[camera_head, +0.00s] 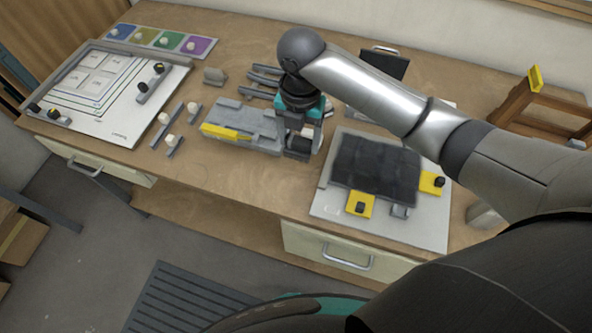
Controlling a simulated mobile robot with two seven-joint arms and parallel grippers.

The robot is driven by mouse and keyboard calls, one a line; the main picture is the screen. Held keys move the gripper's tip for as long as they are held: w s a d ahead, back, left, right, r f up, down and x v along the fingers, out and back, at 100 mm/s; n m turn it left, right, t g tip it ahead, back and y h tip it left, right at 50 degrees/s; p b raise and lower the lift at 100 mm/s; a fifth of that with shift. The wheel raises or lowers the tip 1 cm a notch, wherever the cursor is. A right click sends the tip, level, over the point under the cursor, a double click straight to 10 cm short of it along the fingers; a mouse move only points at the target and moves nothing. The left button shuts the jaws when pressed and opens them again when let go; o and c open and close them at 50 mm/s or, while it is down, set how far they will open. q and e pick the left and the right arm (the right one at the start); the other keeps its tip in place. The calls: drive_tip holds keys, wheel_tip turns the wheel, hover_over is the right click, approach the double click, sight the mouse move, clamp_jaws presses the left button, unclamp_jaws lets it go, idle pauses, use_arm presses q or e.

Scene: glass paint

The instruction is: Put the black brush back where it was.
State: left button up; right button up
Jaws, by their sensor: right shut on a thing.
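My right gripper (299,146) points down at the right end of a grey rack (262,127) on the table. It is shut on a small dark thing, which looks to be the black brush; the jaws and my arm hide most of it. I cannot tell whether the brush touches the rack. A yellow strip (225,132) lies along the rack's left front edge. My left gripper is not in view.
A pale board (433,232) with a dark panel (375,167) and yellow blocks lies right of the gripper. A white printed board (122,125) lies at left, with colour cards (160,39) behind. Small knobbed pieces (172,140) stand between. A wooden stand (520,105) is at far right.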

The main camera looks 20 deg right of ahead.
wheel_tip(320, 180, down, 8)
drive_tip(key=shift+a+f+b, duration=0.1)
drive_tip(key=shift+f+b, duration=0.05)
drive_tip(key=shift+b, duration=0.15)
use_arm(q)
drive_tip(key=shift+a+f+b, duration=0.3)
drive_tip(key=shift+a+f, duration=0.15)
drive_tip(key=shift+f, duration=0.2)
use_arm(e)
drive_tip(key=shift+f, duration=2.2)
drive_tip(key=shift+f, duration=0.15)
drive_tip(key=o, duration=1.4)
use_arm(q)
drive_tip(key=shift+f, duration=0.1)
use_arm(e)
drive_tip(key=shift+r, duration=0.25)
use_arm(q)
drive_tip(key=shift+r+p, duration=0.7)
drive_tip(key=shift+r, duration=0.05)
use_arm(e)
wheel_tip(320, 180, up, 12)
drive_tip(key=shift+f, duration=0.1)
